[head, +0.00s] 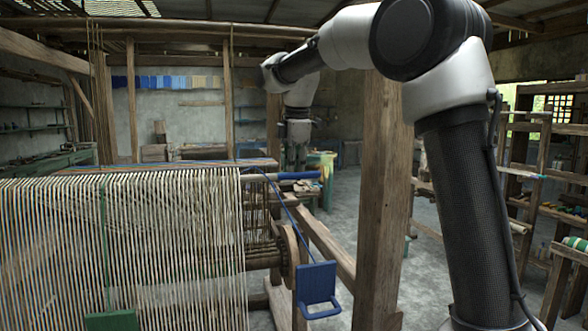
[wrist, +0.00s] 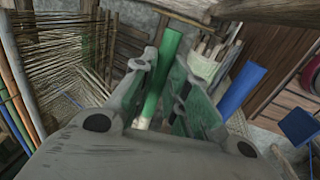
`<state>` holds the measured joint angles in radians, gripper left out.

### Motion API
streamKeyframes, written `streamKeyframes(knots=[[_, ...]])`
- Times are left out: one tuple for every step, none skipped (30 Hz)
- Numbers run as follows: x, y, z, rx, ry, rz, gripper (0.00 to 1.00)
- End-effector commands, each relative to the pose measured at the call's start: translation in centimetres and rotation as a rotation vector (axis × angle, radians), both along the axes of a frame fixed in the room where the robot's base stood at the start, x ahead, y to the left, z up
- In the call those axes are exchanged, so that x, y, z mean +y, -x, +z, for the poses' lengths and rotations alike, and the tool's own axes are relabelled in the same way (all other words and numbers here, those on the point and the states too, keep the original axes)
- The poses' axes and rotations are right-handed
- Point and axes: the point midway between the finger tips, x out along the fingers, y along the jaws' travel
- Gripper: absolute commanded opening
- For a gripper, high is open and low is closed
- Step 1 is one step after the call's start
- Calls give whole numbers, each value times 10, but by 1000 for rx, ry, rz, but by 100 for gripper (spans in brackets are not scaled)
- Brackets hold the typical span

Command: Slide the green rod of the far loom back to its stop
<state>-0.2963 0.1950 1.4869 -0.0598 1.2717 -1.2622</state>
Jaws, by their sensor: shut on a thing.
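In the wrist view, the green rod (wrist: 169,50) runs lengthwise between the two fingers of my gripper (wrist: 162,78). The fingers are closed on it, and it emerges past their tips. A pale piece shows lower down between the fingers. In the head view, my gripper (head: 297,158) points down behind the near loom's blue rod (head: 298,175). I cannot make out the green rod clearly there. The far loom is largely hidden behind the near one and my arm, and the rod's stop cannot be made out.
The near loom's warp threads (head: 170,250) fill the left of the head view. A blue paddle (head: 316,283) hangs from a cord at its right. A thick wooden post (head: 383,200) stands beside my arm. In the wrist view, a blue rod (wrist: 242,88) lies right of my fingers.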

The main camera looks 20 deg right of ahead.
Motion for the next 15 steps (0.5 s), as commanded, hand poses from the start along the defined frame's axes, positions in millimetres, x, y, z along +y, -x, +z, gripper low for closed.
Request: streamKeyframes(knots=[[0,5,2,0,0,0,0],[0,8,3,0,0,0,0],[0,13,5,-1,0,0,0],[0,17,6,0,0,0,0],[0,20,6,0,0,0,0],[0,23,7,0,0,-1,0],[0,24,7,0,0,-1,0],[0,23,7,0,0,-1,0],[0,23,7,0,0,-1,0],[0,23,7,0,0,-1,0],[0,23,7,0,0,-1,0],[0,23,7,0,0,-1,0],[0,23,7,0,0,-1,0],[0,23,7,0,0,-1,21],[0,23,7,0,0,-1,28]])
